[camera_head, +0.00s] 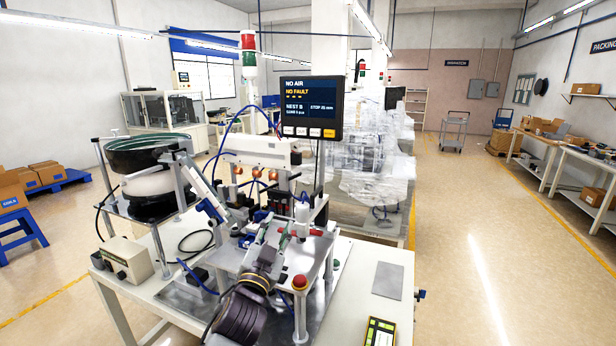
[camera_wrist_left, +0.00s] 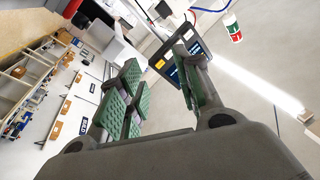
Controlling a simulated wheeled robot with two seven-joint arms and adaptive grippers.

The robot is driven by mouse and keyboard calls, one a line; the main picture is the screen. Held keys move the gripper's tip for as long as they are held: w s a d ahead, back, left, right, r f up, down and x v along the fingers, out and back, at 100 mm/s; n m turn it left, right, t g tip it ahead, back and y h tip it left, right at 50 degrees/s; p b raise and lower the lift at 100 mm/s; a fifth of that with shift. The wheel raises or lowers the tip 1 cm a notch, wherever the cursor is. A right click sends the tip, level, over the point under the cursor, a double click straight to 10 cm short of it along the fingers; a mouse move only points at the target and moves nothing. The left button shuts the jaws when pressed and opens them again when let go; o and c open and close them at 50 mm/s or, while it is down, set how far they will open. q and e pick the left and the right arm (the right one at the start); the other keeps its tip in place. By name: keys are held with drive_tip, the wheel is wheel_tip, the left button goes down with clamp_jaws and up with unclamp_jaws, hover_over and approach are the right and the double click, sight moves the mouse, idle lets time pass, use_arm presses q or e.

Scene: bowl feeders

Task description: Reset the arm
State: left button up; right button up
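My left arm comes up from the bottom of the head view, and its left gripper (camera_head: 273,237) is over the metal plate of the bowl feeder station. In the left wrist view, the left gripper (camera_wrist_left: 158,90) has its green-padded fingers apart, with no object visible between them. My right gripper is not in view.
A monitor (camera_head: 311,108) reading "NO AIR" and "NO FAULT" stands behind. A red button (camera_head: 299,282) is close to the gripper's right. The table (camera_head: 345,300) is clearer at right, with a grey plate (camera_head: 388,280) and a yellow-green device (camera_head: 380,332).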

use_arm(q)
drive_tip(key=s+a+f+n+g+y, duration=0.2)
drive_tip(key=s+a+f+g, duration=0.25)
drive_tip(key=f, duration=0.65)
drive_tip(key=s+a+f+n+g+y, duration=0.2)
drive_tip(key=s+a+f+n+g, duration=0.25)
drive_tip(key=f, duration=0.65)
drive_tip(key=s+a+f+m+g, duration=0.1)
drive_tip(key=s+a+f+g, duration=0.25)
drive_tip(key=s+f, duration=0.45)
drive_tip(key=s+a+f+g, duration=0.2)
drive_tip(key=s+f+g, duration=0.2)
drive_tip(key=s, duration=0.9)
wheel_tip(320, 180, down, 34)
drive_tip(key=s+g, duration=0.2)
drive_tip(key=s, duration=0.1)
drive_tip(key=s+a+f, duration=0.2)
drive_tip(key=s+f, duration=0.7)
drive_tip(key=s, duration=0.1)
drive_tip(key=s+a+f, duration=0.3)
drive_tip(key=s+f, duration=0.7)
drive_tip(key=s, duration=0.1)
drive_tip(key=shift+s+a, duration=0.15)
drive_tip(key=shift+s, duration=0.15)
drive_tip(key=shift+m+g, duration=0.25)
